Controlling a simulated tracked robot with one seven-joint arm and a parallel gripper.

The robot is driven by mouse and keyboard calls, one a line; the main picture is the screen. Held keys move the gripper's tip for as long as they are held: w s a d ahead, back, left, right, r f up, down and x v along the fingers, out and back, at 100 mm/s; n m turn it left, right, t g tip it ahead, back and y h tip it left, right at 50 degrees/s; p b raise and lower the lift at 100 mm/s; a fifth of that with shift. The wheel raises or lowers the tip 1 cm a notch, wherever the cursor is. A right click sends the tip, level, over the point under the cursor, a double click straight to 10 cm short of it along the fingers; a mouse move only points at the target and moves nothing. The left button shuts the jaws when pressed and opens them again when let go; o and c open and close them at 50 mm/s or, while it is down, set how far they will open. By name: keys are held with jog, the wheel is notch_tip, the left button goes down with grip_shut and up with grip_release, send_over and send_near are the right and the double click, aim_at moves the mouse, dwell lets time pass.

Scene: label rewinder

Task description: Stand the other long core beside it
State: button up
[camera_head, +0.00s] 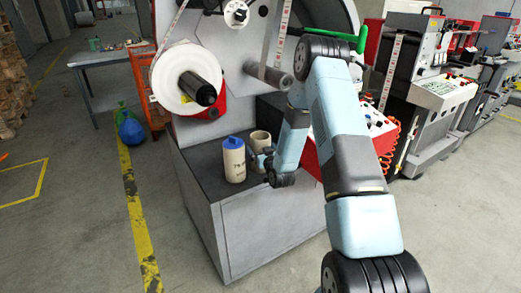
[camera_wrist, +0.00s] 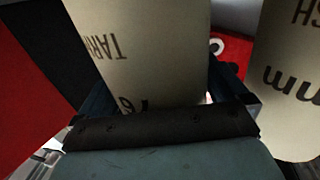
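Two pale tan cores with dark print stand upright on the dark ledge (camera_head: 206,178) of the machine in the head view. The left core (camera_head: 234,165) has a blue piece showing at its top. The right core (camera_head: 260,140) has an open top and stands close beside it, a small gap apart. My gripper (camera_head: 262,159) is low at the right core, partly hidden by my arm. In the wrist view this core (camera_wrist: 145,45) fills the space between the fingers, which appear closed against both sides. The other core (camera_wrist: 288,85) shows at the right edge. The held core's foot is hidden.
A white label roll (camera_head: 178,75) on a dark spindle (camera_head: 200,90) juts out above the ledge. A red control box (camera_head: 375,132) lies right of my forearm. The ledge's front left part is bare. A side table (camera_head: 100,58) stands at the back left.

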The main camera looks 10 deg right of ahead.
jog(key=shift+r, duration=0.1)
jog(key=s+d, duration=0.2)
jog(key=s, duration=1)
notch_tip(320, 180, up, 12)
jog(key=w+n+g, duration=0.1)
jog(key=w+g, duration=0.1)
jog(key=g, duration=0.1)
jog(key=s+r+g+h, duration=0.35)
jog(key=s+r, duration=0.45)
jog(key=r, duration=0.4)
jog(key=s+r+m+g, duration=0.1)
jog(key=s+r, duration=0.4)
jog(key=s, duration=1)
jog(key=s+r+m+g, duration=0.1)
jog(key=s+r+g, duration=0.3)
jog(key=s, duration=1.1)
jog(key=shift+a+r+m+g+y, duration=0.35)
jog(key=shift+r+m, duration=0.05)
jog(key=shift+r, duration=0.55)
jog(key=shift+c, duration=0.4)
